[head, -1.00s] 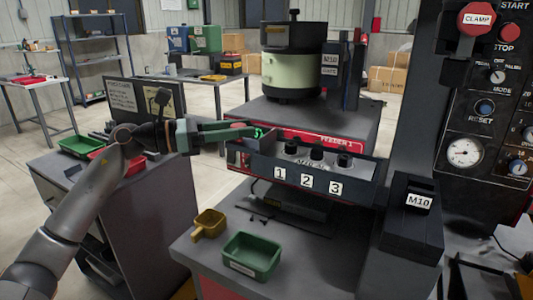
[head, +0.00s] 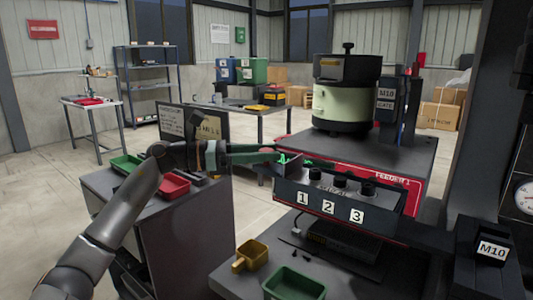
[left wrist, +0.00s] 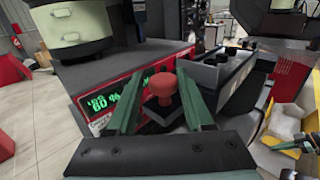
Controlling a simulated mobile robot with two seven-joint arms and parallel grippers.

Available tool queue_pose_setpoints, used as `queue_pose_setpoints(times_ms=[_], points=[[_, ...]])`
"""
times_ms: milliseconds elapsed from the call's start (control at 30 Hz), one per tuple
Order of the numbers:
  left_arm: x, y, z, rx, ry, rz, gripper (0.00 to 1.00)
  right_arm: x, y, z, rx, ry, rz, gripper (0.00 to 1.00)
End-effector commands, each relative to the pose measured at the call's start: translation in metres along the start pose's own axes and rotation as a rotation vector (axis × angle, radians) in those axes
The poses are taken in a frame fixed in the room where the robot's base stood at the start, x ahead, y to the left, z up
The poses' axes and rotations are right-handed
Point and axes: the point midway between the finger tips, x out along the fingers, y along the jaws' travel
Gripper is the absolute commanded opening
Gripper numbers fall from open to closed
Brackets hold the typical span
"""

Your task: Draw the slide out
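A red round knob (left wrist: 165,88) stands on a dark block at the front of the feeder in the left wrist view. My left gripper (left wrist: 161,76) has its two green fingers apart, one on each side of the knob, with gaps visible beside it. In the head view the left gripper (head: 280,155) reaches in from the left to the left end of the panel numbered 1, 2, 3 (head: 330,207), and its fingers largely hide the knob. I cannot make out the slide's own body or how far out it is.
The feeder base (head: 385,150) carries a round bowl (head: 345,105); its green display (left wrist: 108,102) is beside my left finger. Black knobs (head: 340,179) top the numbered panel. A yellow scoop (head: 251,256) and green bin (head: 294,284) sit on the bench below.

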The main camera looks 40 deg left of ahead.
Motion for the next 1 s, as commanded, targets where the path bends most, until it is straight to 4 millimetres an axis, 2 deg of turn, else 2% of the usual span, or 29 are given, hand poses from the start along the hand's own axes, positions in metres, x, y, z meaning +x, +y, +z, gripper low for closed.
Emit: queue_pose_setpoints(times_ms=[33, 167, 400, 533, 667, 1000], points=[[0.0, 0.001, 0.0, 0.0, 0.0, 0.002, 0.55, 0.0, 0.0, 0.0, 0.0, 0.0, 0.0, 0.0], [0.0, 0.0, 0.0, -0.001, 0.0, -0.001, 0.7, 0.0, 0.0, 0.0, 0.0, 0.0, 0.0, 0.0], [0.001, -0.001, -0.001, -0.001, 0.0, -0.004, 0.7, 0.0, 0.0, 0.0, 0.0, 0.0, 0.0, 0.0], [-0.007, -0.001, -0.002, -0.001, 0.001, -0.002, 0.7, 0.002, 0.001, 0.003, 0.0, 0.0, 0.001, 0.0], [-0.027, -0.001, -0.004, -0.001, 0.004, -0.001, 0.7, 0.007, 0.001, 0.008, -0.001, 0.0, 0.001, 0.0], [-0.096, 0.0, -0.004, -0.002, 0.002, 0.0, 0.7, 0.016, 0.006, 0.021, -0.006, 0.001, 0.007, 0.0]])
